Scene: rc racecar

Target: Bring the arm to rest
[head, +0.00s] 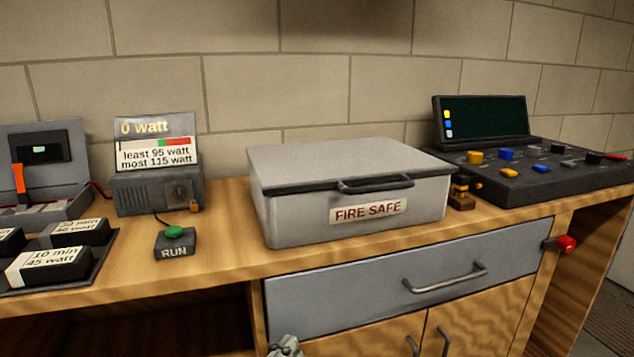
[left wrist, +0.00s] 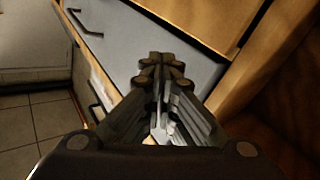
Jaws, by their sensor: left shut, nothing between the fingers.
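My left gripper (head: 286,345) shows at the bottom edge of the head view, in front of the cabinet below the bench. Only its tip shows there; the rest of the arm is out of frame. In the left wrist view the left gripper (left wrist: 162,64) has its fingers together with nothing between them. The grey drawer front (left wrist: 130,40) lies beyond the fingertips. I cannot tell the exact gap between them. My right gripper is in neither view.
A closed grey FIRE SAFE box (head: 350,165) stands on the wooden bench (head: 225,235). A green RUN button (head: 174,232) and a 0 watt meter (head: 160,190) stand left of it. A dark console (head: 560,175) is at right. The drawer handle (head: 445,278) sticks out in front.

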